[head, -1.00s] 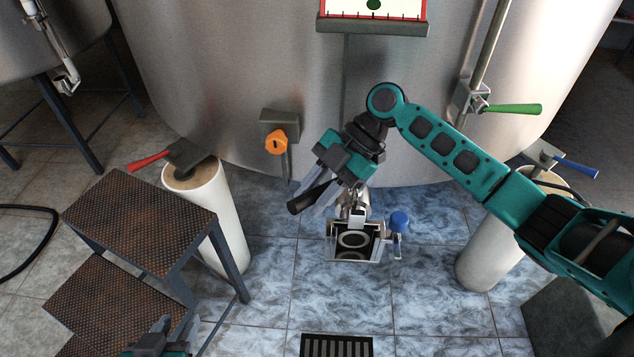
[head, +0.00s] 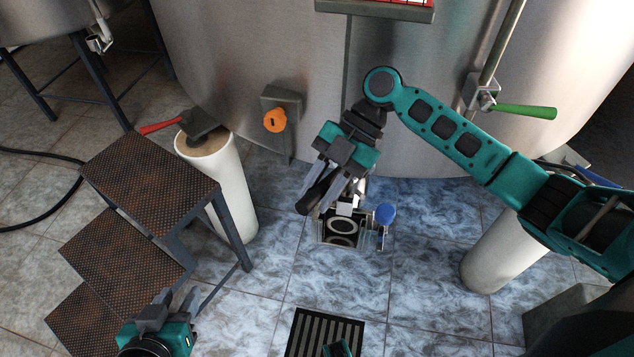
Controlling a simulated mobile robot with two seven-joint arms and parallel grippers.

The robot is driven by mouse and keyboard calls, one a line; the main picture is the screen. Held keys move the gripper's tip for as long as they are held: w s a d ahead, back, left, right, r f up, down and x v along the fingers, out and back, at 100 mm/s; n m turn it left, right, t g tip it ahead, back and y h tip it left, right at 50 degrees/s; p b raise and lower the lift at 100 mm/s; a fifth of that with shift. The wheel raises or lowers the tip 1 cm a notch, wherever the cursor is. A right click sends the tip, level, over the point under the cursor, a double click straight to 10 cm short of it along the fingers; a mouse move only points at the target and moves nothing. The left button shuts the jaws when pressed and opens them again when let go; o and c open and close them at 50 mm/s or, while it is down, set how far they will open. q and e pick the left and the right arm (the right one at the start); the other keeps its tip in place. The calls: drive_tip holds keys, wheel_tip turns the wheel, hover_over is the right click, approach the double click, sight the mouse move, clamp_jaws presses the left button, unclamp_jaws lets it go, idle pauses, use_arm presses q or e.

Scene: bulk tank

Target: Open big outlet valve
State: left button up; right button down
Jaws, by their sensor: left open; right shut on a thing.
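The big outlet valve (head: 352,195) is low at the front of the steel tank, above a square open-topped box on the floor. Its black handle (head: 311,200) points down to the left. My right gripper (head: 327,193) reaches in from the right and is shut on this handle, with its fingers to either side. The gripper and wrist hide part of the valve body. My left gripper (head: 170,305) is open and empty at the lower left, in front of the metal steps.
Rusty metal steps (head: 150,185) stand at the left. An orange knob (head: 274,120) and a green handle (head: 525,111) are on the tank. A floor grate (head: 322,330) lies in front.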

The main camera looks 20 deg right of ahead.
drive_tip(key=shift+s+d, duration=0.1)
idle(0.6)
drive_tip(key=c, duration=0.9)
unclamp_jaws()
drive_tip(key=shift+d+r, duration=0.1)
drive_tip(key=v, duration=0.7)
drive_tip(key=shift+r+p, duration=0.1)
drive_tip(key=shift+p, duration=0.2)
